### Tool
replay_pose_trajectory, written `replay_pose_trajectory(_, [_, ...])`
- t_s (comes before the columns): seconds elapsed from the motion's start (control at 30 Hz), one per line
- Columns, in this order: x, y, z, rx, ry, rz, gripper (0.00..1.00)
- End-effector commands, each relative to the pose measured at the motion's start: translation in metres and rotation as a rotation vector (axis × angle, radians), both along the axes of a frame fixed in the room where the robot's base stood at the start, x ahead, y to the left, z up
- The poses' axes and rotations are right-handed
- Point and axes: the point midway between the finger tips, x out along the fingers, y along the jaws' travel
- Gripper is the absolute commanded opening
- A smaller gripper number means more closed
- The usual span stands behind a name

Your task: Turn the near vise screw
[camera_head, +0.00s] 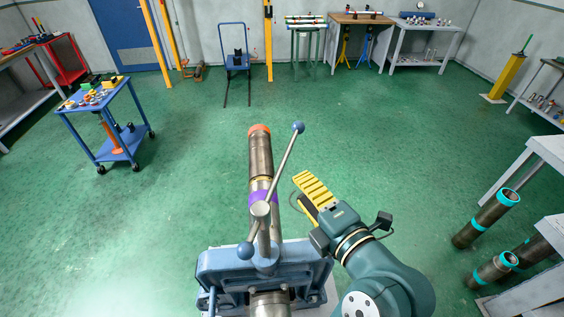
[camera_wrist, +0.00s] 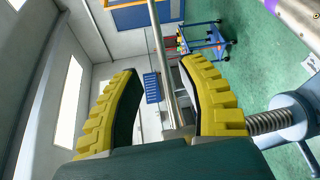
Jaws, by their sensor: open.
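The near vise (camera_head: 222,262) is blue and stands at the bottom of the head view. Its grey screw handle (camera_head: 283,165) is a slanted bar with blue ball ends, passing through a hub (camera_head: 260,209) above the vise body. My gripper (camera_head: 304,188) has yellow ribbed fingers and is just right of the handle. In the wrist view my gripper (camera_wrist: 160,68) is open. A grey bar, apparently the handle (camera_wrist: 165,60), shows in the gap between the fingers; whether it is fully inside cannot be told. The threaded screw (camera_wrist: 269,122) is right of the fingers.
A steel pipe (camera_head: 260,158) with an orange end and purple band extends from the vise, left of my gripper. A blue cart (camera_head: 122,148) stands at the left. The green floor between is clear.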

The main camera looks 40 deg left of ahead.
Motion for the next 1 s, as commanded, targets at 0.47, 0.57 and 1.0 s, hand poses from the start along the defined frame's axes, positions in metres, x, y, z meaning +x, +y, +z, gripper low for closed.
replay_pose_trajectory(0.47, [0.026, 0.087, -0.012, 0.0, 0.002, 0.001, 0.41])
replay_pose_trajectory(0.57, [0.027, 0.09, -0.013, 0.0, 0.0, 0.0, 0.41])
replay_pose_trajectory(1.0, [0.027, 0.089, -0.013, -0.001, 0.001, 0.0, 0.0])
